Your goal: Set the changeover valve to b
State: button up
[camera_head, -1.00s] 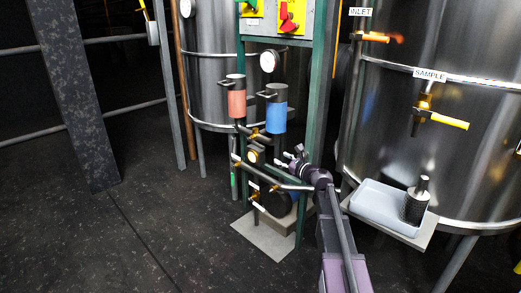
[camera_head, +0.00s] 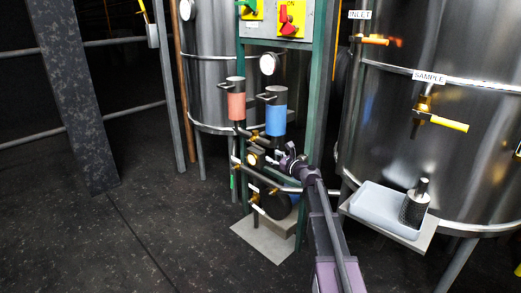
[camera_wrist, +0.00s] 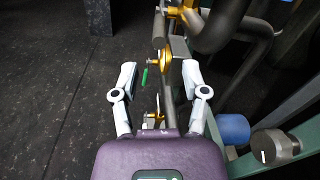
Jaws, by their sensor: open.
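My gripper (camera_head: 283,158) is open and empty, in front of the pipework below the red canister (camera_head: 236,100) and the blue canister (camera_head: 276,110). In the wrist view my gripper (camera_wrist: 160,75) has its two pale fingers spread wide, one on each side of a grey pipe. A brass valve body (camera_wrist: 166,60) with a dark lever shows between and beyond the fingertips, and I see no contact. Another brass fitting (camera_wrist: 155,118) lies nearer. In the head view a brass fitting (camera_head: 254,135) sits between the canisters' lower ends. I cannot tell which fitting is the changeover valve; no a or b mark is readable.
Green frame posts (camera_head: 317,95) stand close to the arm. A thick dark pipe (camera_wrist: 250,45) crosses the upper right of the wrist view. A grey tray (camera_head: 375,205) juts out before the right tank (camera_head: 450,130). The floor at left is open.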

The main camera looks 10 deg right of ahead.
aim_at(251, 144)
jog(key=x, duration=0.9)
jog(key=shift+c, duration=0.3)
